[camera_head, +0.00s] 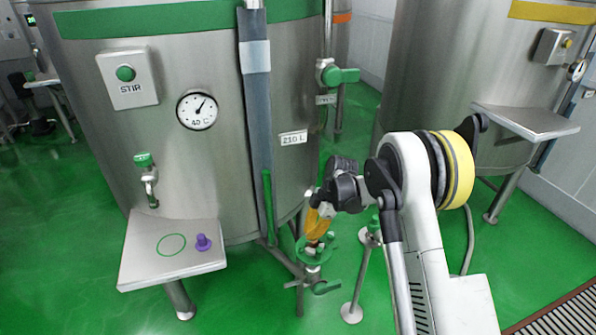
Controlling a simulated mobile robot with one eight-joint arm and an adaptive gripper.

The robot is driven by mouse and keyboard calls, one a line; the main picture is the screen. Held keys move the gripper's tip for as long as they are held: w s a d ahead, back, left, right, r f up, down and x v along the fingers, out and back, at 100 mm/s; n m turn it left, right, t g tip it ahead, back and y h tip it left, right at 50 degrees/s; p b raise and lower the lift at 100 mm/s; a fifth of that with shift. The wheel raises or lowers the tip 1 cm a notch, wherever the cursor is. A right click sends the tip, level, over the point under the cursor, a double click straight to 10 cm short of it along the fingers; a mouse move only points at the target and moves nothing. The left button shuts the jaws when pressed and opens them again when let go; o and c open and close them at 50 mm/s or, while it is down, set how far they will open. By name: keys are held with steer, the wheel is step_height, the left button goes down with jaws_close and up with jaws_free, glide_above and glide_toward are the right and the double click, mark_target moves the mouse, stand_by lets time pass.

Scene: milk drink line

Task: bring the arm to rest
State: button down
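My white arm (420,245) reaches in from the lower right and bends forward toward the foot of the left steel tank. My gripper (313,236), with orange fingers, points down just above a green round fitting (313,252) low beside that tank. The fingertips overlap the fitting in this view, so I cannot tell whether they touch it. The gap between the fingers is too small to make out, and I see nothing clearly held.
The left tank (220,150) has a STIR button (125,73), a dial (197,110) and a green-handled valve (340,75). A shelf (140,265) holds a purple piece (203,242). A slim post (358,285) stands near my arm. The right tank (425,75) has a shelf (525,122).

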steer(key=s+d+r+m+t+h, duration=0.1)
steer(key=s+d+r+m, duration=0.15)
steer(key=r, duration=0.45)
steer(key=s+d+r+m+t, duration=0.1)
steer(key=s+r+m, duration=0.3)
steer(key=r, duration=0.3)
steer(key=s+d+r+m+t+h, duration=0.1)
steer(key=s+d+r+m, duration=0.2)
steer(key=r, duration=0.5)
steer(key=s+d+r+m+t+h, duration=0.1)
steer(key=s+m, duration=0.4)
steer(key=s, duration=0.5)
steer(key=s+d+r+m+t, duration=0.2)
steer(key=s+d+m+t, duration=0.2)
steer(key=s, duration=0.7)
steer(key=shift+d+r+m+h, duration=0.15)
steer(key=shift+r+m+h, duration=0.25)
steer(key=shift+m, duration=0.55)
